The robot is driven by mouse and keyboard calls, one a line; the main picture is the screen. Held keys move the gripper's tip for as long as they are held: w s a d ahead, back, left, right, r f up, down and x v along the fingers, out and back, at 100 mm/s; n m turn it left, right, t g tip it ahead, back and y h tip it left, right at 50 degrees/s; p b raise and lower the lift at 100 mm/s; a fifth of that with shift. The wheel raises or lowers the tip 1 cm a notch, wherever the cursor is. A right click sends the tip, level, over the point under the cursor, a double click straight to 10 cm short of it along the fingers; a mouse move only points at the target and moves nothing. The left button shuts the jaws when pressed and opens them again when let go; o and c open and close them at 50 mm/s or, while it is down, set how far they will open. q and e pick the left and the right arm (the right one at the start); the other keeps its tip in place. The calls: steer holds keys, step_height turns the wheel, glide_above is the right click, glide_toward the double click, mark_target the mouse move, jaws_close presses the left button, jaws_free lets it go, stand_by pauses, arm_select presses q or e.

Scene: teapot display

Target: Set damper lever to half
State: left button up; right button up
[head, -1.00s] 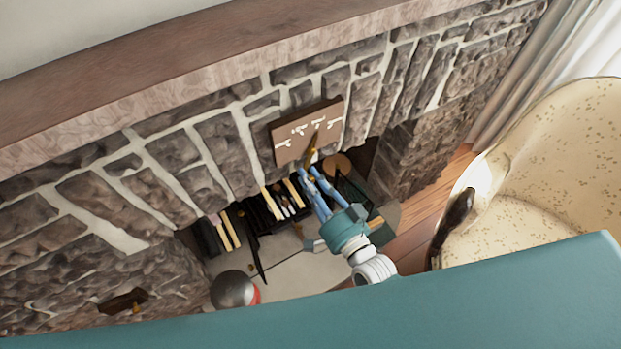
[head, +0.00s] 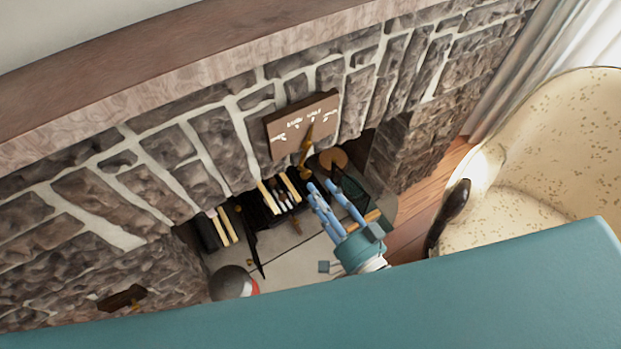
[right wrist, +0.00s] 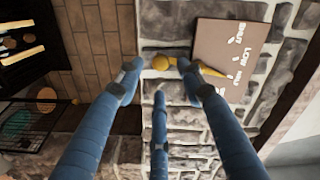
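The damper lever (head: 306,152) is a brass lever on a brown plate (head: 283,141) with white lettering, fixed to the stone wall. In the right wrist view the lever (right wrist: 207,70) crosses the plate's (right wrist: 225,45) edge, with its round knob (right wrist: 160,62) outward. My right gripper (head: 322,187) is open and empty, below the lever in the head view. In the right wrist view its spread blue fingers (right wrist: 160,68) appear either side of the knob, apparently without touching. My left gripper is not in view.
A stone fireplace wall with a wooden mantel (head: 180,75) is behind the plate. Dark racks (head: 265,210) with light bars stand in the opening below. A speckled cream armchair (head: 550,150) stands at right. A dark rounded object (head: 230,282) lies at lower left.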

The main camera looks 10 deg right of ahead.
steer(key=v, duration=0.5)
stand_by(0.4)
steer(key=s+d+f+n+g+h, duration=0.1)
steer(key=s+d+f+n+g, duration=0.15)
steer(key=f, duration=0.75)
steer(key=s+d+f+n+g+h, duration=0.1)
steer(key=s+d+f+n+g, duration=0.15)
steer(key=f, duration=0.75)
steer(key=s+d+f+n+g+h, duration=0.1)
steer(key=s+d+f+g+h, duration=0.15)
steer(key=f, duration=0.65)
steer(key=s+d+f+n+g+h, duration=0.1)
steer(key=s+f+g, duration=0.3)
steer(key=s+f, duration=0.4)
steer(key=s+d+f+n+g, duration=0.3)
steer(key=s+f, duration=0.4)
steer(key=s, duration=0.7)
steer(key=shift+s+f+n+g+h, duration=0.15)
steer(key=shift+f+n+g+h, duration=0.2)
steer(key=shift+g, duration=0.4)
